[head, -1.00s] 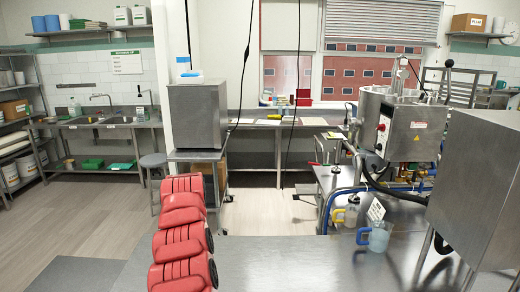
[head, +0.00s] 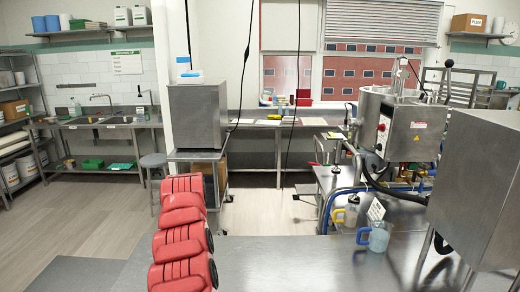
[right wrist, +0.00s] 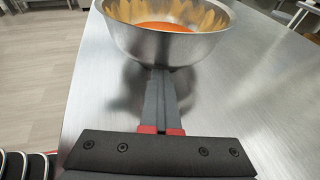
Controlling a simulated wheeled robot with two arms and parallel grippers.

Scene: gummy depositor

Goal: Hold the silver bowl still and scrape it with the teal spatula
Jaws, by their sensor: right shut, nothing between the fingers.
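The silver bowl (right wrist: 165,46) shows in the right wrist view, upright on a steel table, its top cut off by the frame edge. Orange mix (right wrist: 165,27) lies inside it, with orange-tan smears on the inner wall. My right gripper (right wrist: 159,72) is shut and empty, its dark fingers together, pointing at the near side of the bowl. The tips overlap the lower bowl wall in the picture; I cannot tell whether they touch it. The bowl, the teal spatula and both grippers are out of the head view, and no spatula shows in the right wrist view.
The steel table (right wrist: 265,115) is bare to the right of the bowl. In the head view, a blue-handled jug (head: 379,237) and a yellow-handled jug (head: 350,213) stand at the right near a steel cabinet (head: 480,185). The depositor (head: 410,130) stands behind them.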

